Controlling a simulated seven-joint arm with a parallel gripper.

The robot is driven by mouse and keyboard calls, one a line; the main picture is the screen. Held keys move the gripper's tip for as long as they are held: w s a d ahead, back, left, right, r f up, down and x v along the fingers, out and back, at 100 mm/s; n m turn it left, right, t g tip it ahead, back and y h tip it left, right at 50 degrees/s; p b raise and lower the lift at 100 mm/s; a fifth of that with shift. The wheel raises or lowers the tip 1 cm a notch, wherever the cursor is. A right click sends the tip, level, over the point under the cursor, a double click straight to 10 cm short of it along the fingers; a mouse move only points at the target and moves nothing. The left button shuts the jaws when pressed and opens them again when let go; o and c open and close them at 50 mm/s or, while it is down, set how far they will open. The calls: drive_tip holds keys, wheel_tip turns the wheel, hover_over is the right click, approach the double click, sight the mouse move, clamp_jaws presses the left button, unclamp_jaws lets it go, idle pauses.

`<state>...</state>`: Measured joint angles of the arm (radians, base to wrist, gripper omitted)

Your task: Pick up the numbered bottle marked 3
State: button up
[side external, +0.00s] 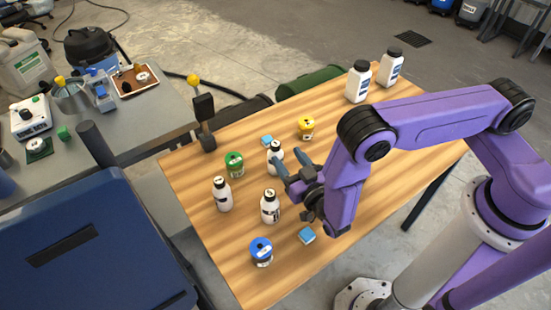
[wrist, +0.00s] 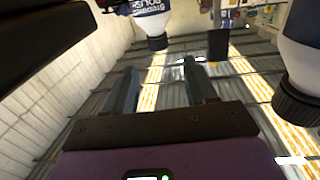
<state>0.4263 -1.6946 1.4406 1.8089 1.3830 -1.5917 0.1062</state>
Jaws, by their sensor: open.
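Three small white bottles with black bands stand upright on the wooden table in the side view: one on the left (side external: 222,197), one at the front (side external: 269,209) and one at the back (side external: 274,152). Their numbers are too small to read, so I cannot tell which is marked 3. My gripper (side external: 289,160) is open, with its fingers beside the back bottle and partly in front of it. In the wrist view my gripper (wrist: 162,85) shows both fingers apart with nothing between them. A white bottle with a dark cap (wrist: 152,22) appears inverted beyond the fingers. Another bottle (wrist: 302,50) is close at right.
Green (side external: 235,166), yellow (side external: 306,128) and blue (side external: 261,253) lidded jars stand around the bottles. Two larger white bottles (side external: 358,83) (side external: 390,70) stand at the back.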

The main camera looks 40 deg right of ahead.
sight(278, 148)
drive_tip(key=shift+w+d+f, duration=0.1)
drive_tip(key=shift+w+f, duration=0.15)
drive_tip(key=shift+f, duration=0.5)
drive_tip(key=shift+w+d, duration=0.2)
drive_tip(key=shift+w, duration=1.55)
drive_tip(key=shift+w+d, duration=0.15)
drive_tip(key=shift+w, duration=1.6)
drive_tip(key=shift+r, duration=0.1)
clamp_jaws()
